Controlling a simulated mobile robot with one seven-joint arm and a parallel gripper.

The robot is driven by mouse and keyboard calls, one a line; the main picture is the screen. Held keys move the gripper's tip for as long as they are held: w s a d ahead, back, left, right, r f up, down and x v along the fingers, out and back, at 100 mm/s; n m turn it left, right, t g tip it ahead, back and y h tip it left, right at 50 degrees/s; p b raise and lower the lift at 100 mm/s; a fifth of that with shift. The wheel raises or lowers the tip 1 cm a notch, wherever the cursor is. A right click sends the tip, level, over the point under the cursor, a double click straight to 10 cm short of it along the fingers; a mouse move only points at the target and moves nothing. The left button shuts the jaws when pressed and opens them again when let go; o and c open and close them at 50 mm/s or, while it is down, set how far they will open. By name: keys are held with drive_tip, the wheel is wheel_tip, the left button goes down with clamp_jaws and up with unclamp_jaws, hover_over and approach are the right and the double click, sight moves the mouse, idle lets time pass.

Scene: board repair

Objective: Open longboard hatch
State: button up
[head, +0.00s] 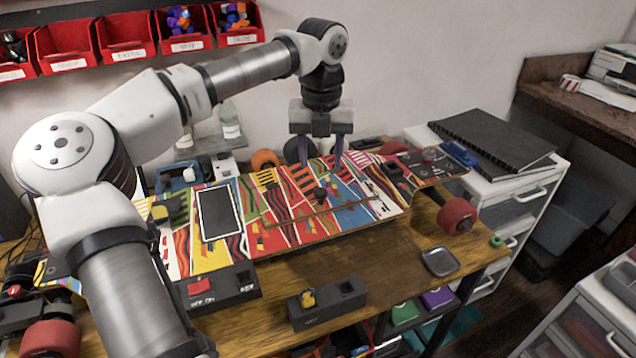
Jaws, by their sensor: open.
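The longboard (240,245) lies across the workbench with its colourful patterned deck facing up. Red wheels show at both ends. A hatch area (345,205) appears to lie in the right half of the deck, with a thin brown line along its front side. A small black knob-like part (320,194) stands on the deck there. My gripper (322,163) points down over the far side of this area, just behind the knob. Its two fingers are apart with nothing between them. I cannot tell whether the fingertips touch the deck.
A black box with a red switch (199,287) and a dark box with a yellow part (325,303) stand in front of the board. A small grey tray (440,262) lies at front right. Red bins (125,38) hang behind. A black binder (490,140) lies on the right cabinet.

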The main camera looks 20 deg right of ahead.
sight(321, 190)
wheel_tip(321, 190, down, 8)
drive_tip(key=shift+r+p, duration=0.15)
drive_tip(key=shift+p, duration=0.25)
drive_tip(key=shift+c, duration=0.5)
clamp_jaws()
